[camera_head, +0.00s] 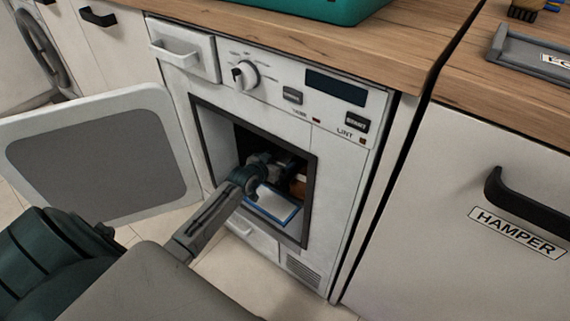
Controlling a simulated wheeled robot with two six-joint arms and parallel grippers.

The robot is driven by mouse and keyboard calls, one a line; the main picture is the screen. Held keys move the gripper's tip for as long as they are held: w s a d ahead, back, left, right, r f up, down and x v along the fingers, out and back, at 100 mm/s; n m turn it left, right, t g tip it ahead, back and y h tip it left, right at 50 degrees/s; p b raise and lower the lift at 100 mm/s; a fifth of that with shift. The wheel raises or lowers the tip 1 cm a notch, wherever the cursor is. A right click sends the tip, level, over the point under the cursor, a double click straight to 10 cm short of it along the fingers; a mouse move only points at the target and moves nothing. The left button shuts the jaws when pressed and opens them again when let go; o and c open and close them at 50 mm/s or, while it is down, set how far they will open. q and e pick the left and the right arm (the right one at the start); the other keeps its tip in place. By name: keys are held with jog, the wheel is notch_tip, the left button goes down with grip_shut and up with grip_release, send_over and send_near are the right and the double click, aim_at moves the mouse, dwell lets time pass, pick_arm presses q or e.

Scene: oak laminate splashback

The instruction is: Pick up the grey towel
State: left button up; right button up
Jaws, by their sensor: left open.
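My left gripper (284,167) reaches through the open front of the white dryer (265,115). It is open, but its fingertips are dark and hard to make out inside. A flat pale item with a blue edge (272,204) lies low in the opening, just below the gripper. A small orange-brown thing (298,186) shows beside the gripper, mostly hidden. I cannot pick out a grey towel for certain; the arm and the dark interior hide much of the load. My right gripper is not in view.
The dryer door (95,160) stands wide open to the left. The opening's frame (310,200) closely surrounds my arm. Above is a wooden worktop (290,40) with a teal container (320,8). A cabinet labelled HAMPER (515,235) stands at right, with a grey tray (530,55) above it.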

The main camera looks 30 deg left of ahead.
aim_at(285, 155)
pick_arm(q)
jog(key=b+x, duration=0.1)
jog(key=x, duration=0.2)
jog(key=shift+s+a+f, duration=0.15)
jog(key=shift+f, duration=0.05)
jog(key=shift+w, duration=0.45)
jog(key=shift+r, duration=0.1)
jog(key=c, duration=1.2)
